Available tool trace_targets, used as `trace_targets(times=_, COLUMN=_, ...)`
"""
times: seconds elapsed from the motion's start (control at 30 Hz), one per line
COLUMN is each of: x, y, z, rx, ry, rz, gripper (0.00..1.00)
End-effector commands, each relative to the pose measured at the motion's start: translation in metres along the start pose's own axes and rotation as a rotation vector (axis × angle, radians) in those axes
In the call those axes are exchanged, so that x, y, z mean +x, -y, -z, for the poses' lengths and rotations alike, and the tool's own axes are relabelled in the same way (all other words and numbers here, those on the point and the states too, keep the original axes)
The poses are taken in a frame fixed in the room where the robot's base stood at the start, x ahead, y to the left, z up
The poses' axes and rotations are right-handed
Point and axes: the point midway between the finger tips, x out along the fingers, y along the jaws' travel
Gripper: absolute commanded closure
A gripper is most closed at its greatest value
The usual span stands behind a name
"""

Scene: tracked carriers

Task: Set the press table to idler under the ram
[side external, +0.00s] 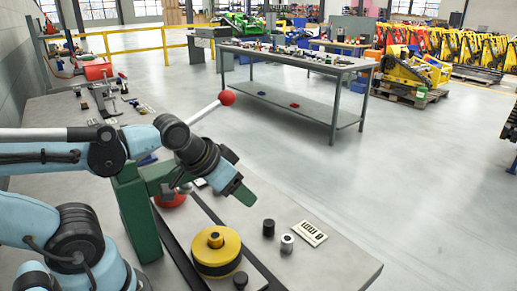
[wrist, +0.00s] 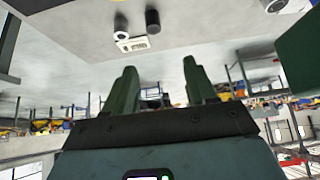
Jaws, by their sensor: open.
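The green press frame (side external: 137,212) stands on the near bench, with a lever ending in a red ball (side external: 227,98). A yellow wheel with a brass hub (side external: 217,252) sits on the dark track (side external: 178,243) in front of the press. A red round part (side external: 170,199) is partly hidden beneath the press head and my arm. I cannot tell which part is the idler. My gripper (side external: 241,190) is in the air beside the press, above and behind the yellow wheel. In the wrist view my gripper (wrist: 158,78) has its fingers apart with nothing between them.
A black cylinder (side external: 268,228), a grey cylinder (side external: 287,243) and a lettered plate (side external: 309,233) are right of the track. A black knob (side external: 240,280) is beside the yellow wheel. Tools (side external: 105,95) lie at the bench's far left. The bench's right corner is clear.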

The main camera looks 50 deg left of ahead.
Motion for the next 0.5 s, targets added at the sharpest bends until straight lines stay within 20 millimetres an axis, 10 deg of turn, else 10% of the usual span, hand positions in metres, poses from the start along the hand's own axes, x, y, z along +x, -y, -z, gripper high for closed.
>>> trace_targets(times=0.5, x=-0.003, y=-0.014, z=-0.002, rx=0.073, ry=0.060, rz=-0.028, gripper=0.44)
